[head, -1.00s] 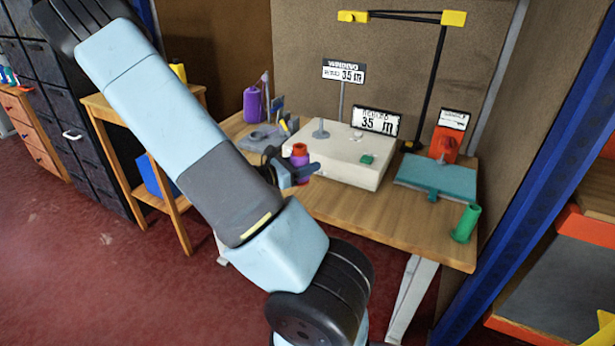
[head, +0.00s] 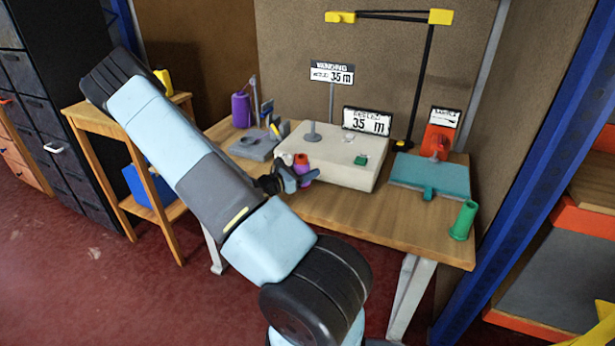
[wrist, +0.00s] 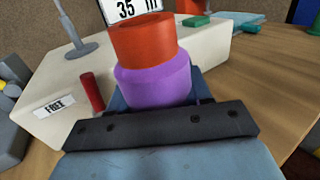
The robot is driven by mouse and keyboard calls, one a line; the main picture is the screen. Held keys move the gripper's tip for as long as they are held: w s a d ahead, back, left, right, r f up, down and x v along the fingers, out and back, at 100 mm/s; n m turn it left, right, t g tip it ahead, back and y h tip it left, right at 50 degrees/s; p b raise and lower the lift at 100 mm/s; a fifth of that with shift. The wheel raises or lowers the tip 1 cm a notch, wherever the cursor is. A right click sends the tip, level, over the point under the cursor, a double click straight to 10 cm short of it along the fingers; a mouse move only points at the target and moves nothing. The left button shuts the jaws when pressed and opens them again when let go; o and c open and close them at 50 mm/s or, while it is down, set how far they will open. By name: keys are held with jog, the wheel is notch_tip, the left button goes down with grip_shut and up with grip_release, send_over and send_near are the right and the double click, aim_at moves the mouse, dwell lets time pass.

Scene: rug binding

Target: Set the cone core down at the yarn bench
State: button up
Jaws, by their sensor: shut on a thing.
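The cone core (wrist: 152,82), purple below with an orange-red upper part, is held in my gripper (head: 296,178). In the head view the cone core (head: 301,160) shows small at the front of the white box (head: 340,165). In the wrist view it stands roughly upright before the box's front face; the jaws hide its lower end. I cannot tell whether it touches the wooden yarn bench (head: 395,215). A green tube (head: 463,220) stands at the bench's right front corner.
A grey spindle (head: 311,132) and number signs (head: 367,121) stand at the box. A teal plate (head: 430,176) and red device (head: 438,140) are at the right. A purple bottle (head: 241,111) stands back left. The front bench strip has bare room. A blue post (head: 530,150) rises at right.

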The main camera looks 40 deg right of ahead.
notch_tip(320, 180, down, 2)
jog(key=shift+s+f, duration=0.1)
jog(key=shift+f, duration=0.4)
jog(key=o, duration=1.1)
jog(key=shift+f, duration=0.1)
jog(key=shift+c, duration=0.2)
